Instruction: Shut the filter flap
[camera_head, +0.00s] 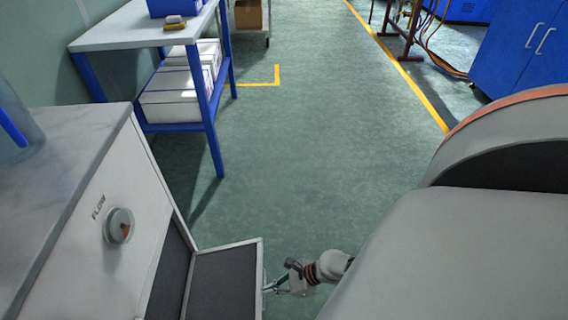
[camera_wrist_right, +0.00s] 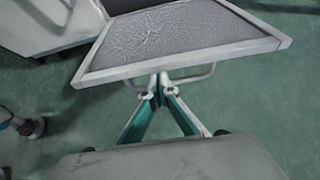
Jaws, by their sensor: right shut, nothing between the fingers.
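The filter flap (camera_head: 228,282) is a dark panel in a pale frame and stands open, swung out from the white cabinet's side (camera_head: 120,200). In the right wrist view the flap (camera_wrist_right: 185,35) shows its grey mesh face and a thin bar handle (camera_wrist_right: 195,78) on its near edge. My right gripper (camera_head: 271,287) is at the flap's outer edge. In the wrist view its teal fingers (camera_wrist_right: 157,92) meet at the tips beside the handle, with nothing held between them. Whether they touch the handle I cannot tell. My left gripper does not show in the head view.
The cabinet carries a knob marked FLOW (camera_head: 119,225) above the dark opening (camera_head: 170,275). A blue-legged table (camera_head: 140,35) with boxes on its shelf stands behind. The green floor (camera_head: 310,150) in the middle is clear. Blue cabinets (camera_head: 515,45) stand at the far right.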

